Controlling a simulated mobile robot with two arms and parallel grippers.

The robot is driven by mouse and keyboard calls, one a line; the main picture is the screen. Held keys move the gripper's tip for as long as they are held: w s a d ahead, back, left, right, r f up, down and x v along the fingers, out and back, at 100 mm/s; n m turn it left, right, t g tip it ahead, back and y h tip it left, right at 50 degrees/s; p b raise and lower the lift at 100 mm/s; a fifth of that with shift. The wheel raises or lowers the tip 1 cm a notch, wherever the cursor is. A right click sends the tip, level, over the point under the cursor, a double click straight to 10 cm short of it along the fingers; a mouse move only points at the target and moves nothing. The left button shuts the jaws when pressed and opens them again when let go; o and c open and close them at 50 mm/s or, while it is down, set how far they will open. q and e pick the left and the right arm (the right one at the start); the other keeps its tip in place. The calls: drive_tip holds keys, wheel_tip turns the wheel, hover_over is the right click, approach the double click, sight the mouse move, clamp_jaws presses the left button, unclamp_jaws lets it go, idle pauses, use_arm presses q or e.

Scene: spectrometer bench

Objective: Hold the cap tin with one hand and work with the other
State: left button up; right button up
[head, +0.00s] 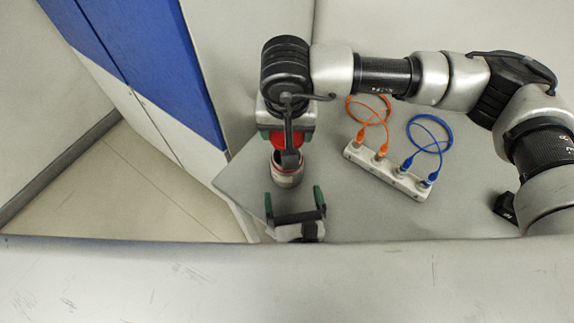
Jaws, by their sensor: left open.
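The cap tin (287,174), a small silvery round can, stands on the grey bench top near its left edge. A red round part (279,140) shows just above it, under my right gripper (287,138). The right gripper points down over the tin, and its wrist and a dark bar hide much of the red part. I cannot tell whether its fingers are closed on it. My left gripper (293,198) is open and empty, with green fingertips spread just in front of the tin, apart from it.
A pale strip of sockets (389,172) holds orange cables (369,118) and blue cables (431,130) looped on the bench (370,215). A small black item (505,207) lies at right. A blue and white cabinet (150,60) stands at left.

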sight(289, 178)
use_arm(q)
drive_tip(key=w, duration=0.5)
drive_tip(key=w+a, duration=0.1)
drive_tip(key=w, duration=0.1)
drive_tip(key=shift+w, duration=0.35)
drive_tip(key=shift+a, duration=0.1)
drive_tip(key=c, duration=1.3)
use_arm(e)
drive_tip(key=shift+f, duration=2.45)
drive_tip(key=shift+f, duration=0.9)
drive_tip(key=shift+f, duration=0.55)
